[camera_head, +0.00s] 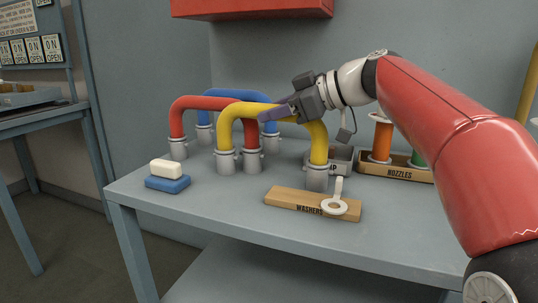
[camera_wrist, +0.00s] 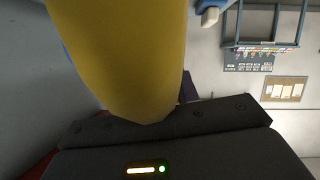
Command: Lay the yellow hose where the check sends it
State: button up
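The yellow hose (camera_head: 237,112) is a stiff arch over the grey table (camera_head: 225,215). Its left end meets a grey collar (camera_head: 225,161) and its right end meets another grey collar (camera_head: 317,177) by the washers tray. My gripper (camera_head: 274,113) is at the top of the arch, with a purple finger across the hose's near side. The far finger is hidden, so its grip is unclear. In the wrist view the hose (camera_wrist: 125,55) fills the upper left, close against my gripper (camera_wrist: 170,110). A sign and several "ON/OPEN" cards (camera_head: 35,49) hang at upper left; the sign's writing is too small to read surely.
A red hose (camera_head: 190,103) and a blue hose (camera_head: 225,94) arch behind. The wooden washers tray (camera_head: 283,198) holds a white ring piece (camera_head: 335,204). A nozzles tray (camera_head: 395,172) stands at right. White and blue blocks (camera_head: 167,183) lie at left. The front left tabletop is clear.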

grip_shut()
jog(key=shift+r, duration=0.1)
